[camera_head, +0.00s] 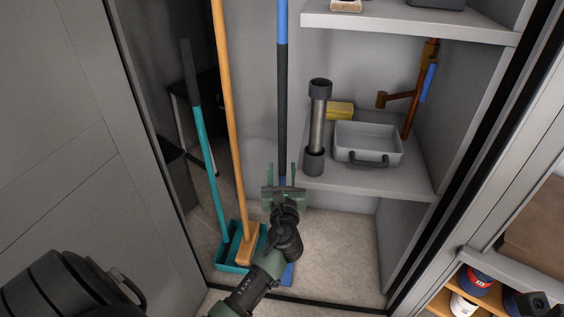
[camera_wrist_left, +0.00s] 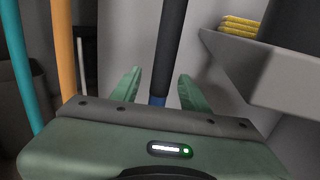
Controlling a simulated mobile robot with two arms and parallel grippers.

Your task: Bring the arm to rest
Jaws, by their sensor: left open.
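My left gripper (camera_head: 281,172) reaches into the closet, with its two green fingers pointing up and spread apart. In the left wrist view the open fingers (camera_wrist_left: 159,85) stand on either side of a mop or broom handle with a dark grip (camera_wrist_left: 170,50) and a blue lower shaft. The handle also shows in the head view (camera_head: 282,100), upright against the back wall. Whether the fingers touch it I cannot tell. Nothing is held. The handle's lower end is partly hidden behind my arm. My right gripper is not in view.
An orange-handled broom (camera_head: 230,120) and a teal dustpan (camera_head: 228,262) with a long handle stand just left of my arm. A shelf (camera_head: 385,186) at right holds a grey bin (camera_head: 367,157), a dark-ended cylinder (camera_head: 318,125), a yellow sponge (camera_head: 340,110) and a hammer-like tool (camera_head: 398,95).

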